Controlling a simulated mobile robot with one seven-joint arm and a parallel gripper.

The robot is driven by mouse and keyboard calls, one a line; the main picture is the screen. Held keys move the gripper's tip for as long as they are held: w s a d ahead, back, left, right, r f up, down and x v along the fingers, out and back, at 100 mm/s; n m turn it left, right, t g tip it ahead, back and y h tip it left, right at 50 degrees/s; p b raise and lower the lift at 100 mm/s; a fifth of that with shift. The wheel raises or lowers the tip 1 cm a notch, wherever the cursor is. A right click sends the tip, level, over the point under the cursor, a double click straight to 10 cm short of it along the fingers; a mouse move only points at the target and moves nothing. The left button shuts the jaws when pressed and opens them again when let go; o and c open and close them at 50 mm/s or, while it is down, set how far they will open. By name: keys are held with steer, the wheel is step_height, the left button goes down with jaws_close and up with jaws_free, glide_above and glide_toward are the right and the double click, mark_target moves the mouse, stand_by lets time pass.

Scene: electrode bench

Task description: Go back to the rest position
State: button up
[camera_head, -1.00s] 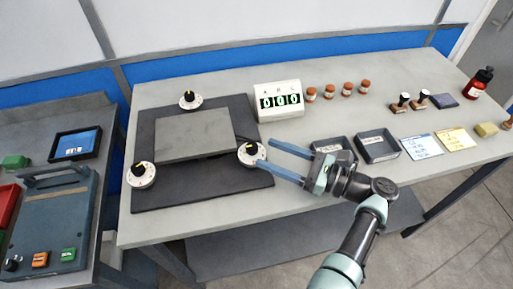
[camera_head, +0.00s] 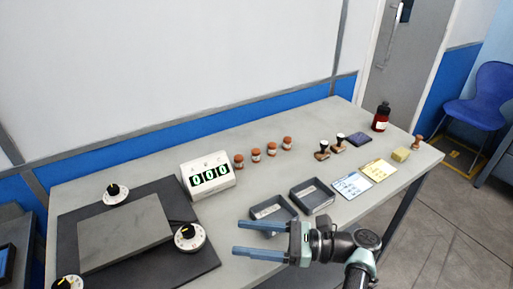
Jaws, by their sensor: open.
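My gripper (camera_head: 262,239) is open and empty, its two blue fingers pointing left over the front part of the bench (camera_head: 330,118). It is in front of the near dark tray (camera_head: 285,214) and to the right of the dark plate (camera_head: 200,269). The right dial (camera_head: 189,237) on that plate is to the left of the fingertips and apart from them. My arm comes in from the bottom right.
A display box (camera_head: 208,176) reads 000. Several brown-capped jars (camera_head: 256,155), a second tray (camera_head: 312,195), stamps (camera_head: 322,150), cards (camera_head: 351,185), a yellow sponge (camera_head: 401,155) and a dark red bottle (camera_head: 381,117) stand on the bench. A blue chair (camera_head: 482,100) is at right.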

steer(key=shift+w, duration=0.1)
steer(key=w+d+r+n+t+h+p, duration=0.1)
steer(key=w+r+n+t+h+p, duration=0.2)
steer(key=w+r+n+t+h, duration=0.45)
steer(key=w+d+r+n+t+h+p, duration=0.1)
steer(key=w+r+n+t+h+p, duration=0.15)
steer(key=r, duration=0.75)
steer(key=w+d+r+n+t+h+p, duration=0.1)
steer(key=w+d+r+n+t+h, duration=0.15)
steer(key=r, duration=0.75)
steer(key=s+a+r+n+t+h+p, duration=0.1)
steer(key=s+r+n+t, duration=0.2)
steer(key=r, duration=0.6)
steer(key=s+r+n+t+h, duration=0.15)
steer(key=s+r+t, duration=0.3)
steer(key=r, duration=0.45)
steer(key=s+r+n+t+h+p, duration=0.1)
steer(key=s+r+t, duration=0.4)
steer(key=s+r, duration=0.8)
steer(key=s+n+h, duration=0.1)
steer(key=s+h, duration=0.1)
steer(key=s, duration=0.1)
steer(key=shift+a+r+t+p, duration=0.25)
steer(key=shift+a+t+p, duration=0.05)
steer(key=shift+t, duration=0.1)
